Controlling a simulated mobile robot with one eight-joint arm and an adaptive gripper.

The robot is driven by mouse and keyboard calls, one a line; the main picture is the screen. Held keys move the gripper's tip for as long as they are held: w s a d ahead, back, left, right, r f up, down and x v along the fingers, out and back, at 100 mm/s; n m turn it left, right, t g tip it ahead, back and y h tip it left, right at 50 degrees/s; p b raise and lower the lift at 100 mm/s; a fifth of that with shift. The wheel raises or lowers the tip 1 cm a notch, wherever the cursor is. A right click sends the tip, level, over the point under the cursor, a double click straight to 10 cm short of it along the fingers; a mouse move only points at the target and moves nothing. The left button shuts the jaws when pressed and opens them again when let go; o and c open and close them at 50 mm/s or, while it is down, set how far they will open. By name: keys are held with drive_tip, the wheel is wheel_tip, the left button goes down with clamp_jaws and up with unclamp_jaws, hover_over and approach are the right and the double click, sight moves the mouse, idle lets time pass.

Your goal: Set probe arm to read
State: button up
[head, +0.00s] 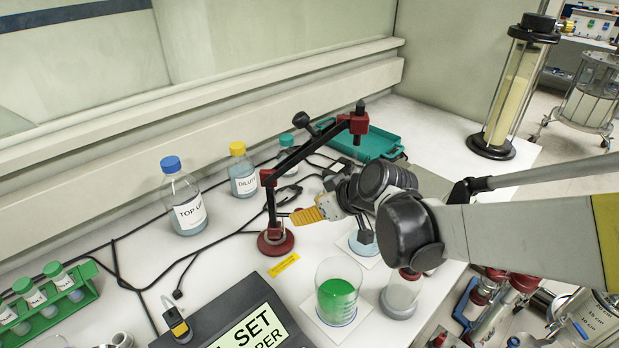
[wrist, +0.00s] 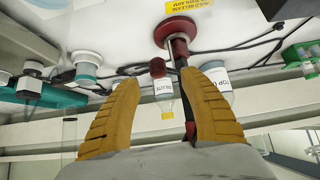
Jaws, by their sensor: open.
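The probe arm stand has a round dark-red base (head: 275,242) and an upright post. Its black arm (head: 312,148) slopes up from a red joint on the post to another red joint (head: 357,122) at the upper right. My gripper (head: 308,215) has orange-yellow fingers and is beside the post, low over the table. In the wrist view my gripper (wrist: 163,95) is open, its fingers apart. The red base (wrist: 176,32) shows beyond them, with the post running down between them. I cannot tell whether a finger touches it. The probe tip is not clear behind my arm.
A beaker of green liquid (head: 338,300) and a grey-based vessel (head: 402,292) stand in front. A meter (head: 250,325) shows "SET". Bottles (head: 184,205) and cables lie behind left. A teal tray (head: 372,142) is at the back. A green tube rack (head: 78,290) is left.

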drive_tip(key=b+x, duration=0.1)
drive_tip(key=x, duration=0.4)
drive_tip(key=shift+w+a+f, duration=0.15)
drive_tip(key=shift+a, duration=0.05)
drive_tip(key=shift+d, duration=0.1)
clamp_jaws()
